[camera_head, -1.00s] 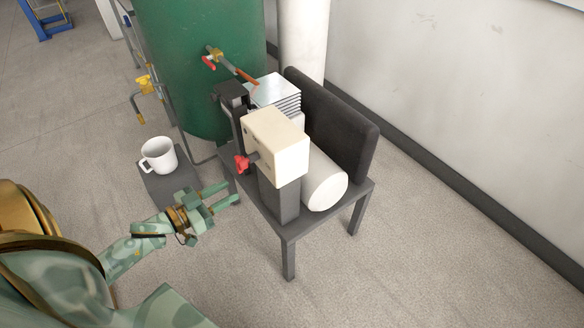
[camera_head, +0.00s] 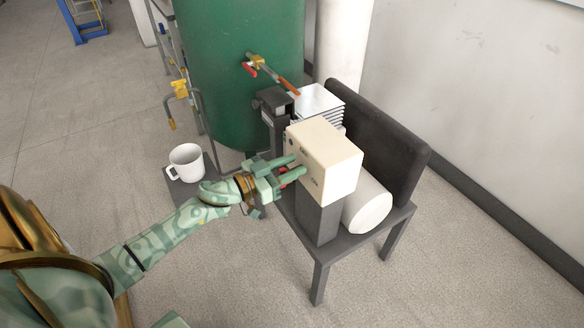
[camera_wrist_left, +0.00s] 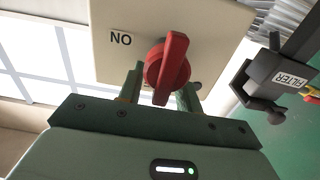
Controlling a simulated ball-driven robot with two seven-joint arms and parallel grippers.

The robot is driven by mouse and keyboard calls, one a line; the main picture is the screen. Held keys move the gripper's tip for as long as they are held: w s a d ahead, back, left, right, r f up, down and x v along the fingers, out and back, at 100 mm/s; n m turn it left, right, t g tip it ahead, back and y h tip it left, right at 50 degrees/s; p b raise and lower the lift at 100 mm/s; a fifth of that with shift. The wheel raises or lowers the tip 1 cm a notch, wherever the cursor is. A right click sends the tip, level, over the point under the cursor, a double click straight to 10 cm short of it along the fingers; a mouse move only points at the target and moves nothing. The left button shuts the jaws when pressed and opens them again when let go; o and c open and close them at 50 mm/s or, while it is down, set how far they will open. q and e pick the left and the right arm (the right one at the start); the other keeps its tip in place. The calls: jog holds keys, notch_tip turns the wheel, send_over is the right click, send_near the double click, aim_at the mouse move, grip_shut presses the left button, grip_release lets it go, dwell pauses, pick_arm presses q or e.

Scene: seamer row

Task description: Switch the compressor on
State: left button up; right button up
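The compressor's cream control box (camera_head: 332,160) stands on a grey post on a dark low table, beside a white cylinder (camera_head: 367,207). Its red rotary knob (camera_head: 291,176) is partly hidden by my gripper in the head view. In the left wrist view, the knob (camera_wrist_left: 168,68) has its bar near upright, tilted slightly. A label beside it reads "NO", perhaps "ON" upside down. My left gripper (camera_head: 295,167) is at the box's left face. Its open fingers (camera_wrist_left: 163,88) stand either side of the knob; I cannot tell whether they touch it. My right gripper is out of view.
A white mug (camera_head: 185,162) stands on a small dark stand left of my left forearm. A green tank (camera_head: 235,70) with a red-handled valve (camera_head: 250,69) is behind. A dark panel (camera_head: 380,130) closes the right side. A "FILTER" label (camera_wrist_left: 291,79) shows in the wrist view.

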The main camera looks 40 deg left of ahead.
pick_arm(q)
jog(key=shift+w, duration=0.1)
grip_shut()
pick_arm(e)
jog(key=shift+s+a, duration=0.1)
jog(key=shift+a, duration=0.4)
